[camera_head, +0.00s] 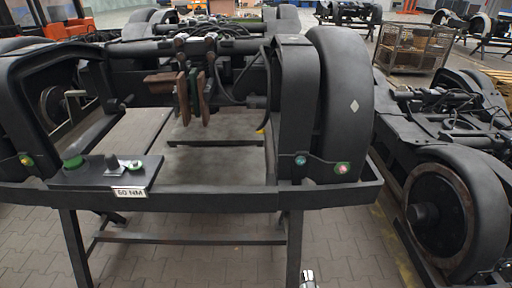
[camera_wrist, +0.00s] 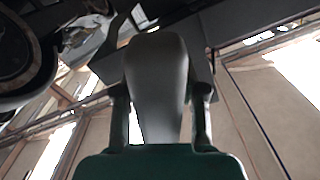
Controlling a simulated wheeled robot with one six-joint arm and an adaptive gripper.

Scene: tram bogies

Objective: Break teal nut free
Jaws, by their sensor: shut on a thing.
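The teal nut (camera_head: 301,160) sits low on the black frame, left of the big right wheel in the head view. A small shiny metal piece (camera_head: 308,278) shows at the bottom edge of the head view, below and apart from the teal nut. I cannot tell whether it belongs to the tool.
Another nut (camera_head: 26,160) is at far left. A second bogie (camera_head: 450,190) stands close on the right. Paved floor is open in front of the stand.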

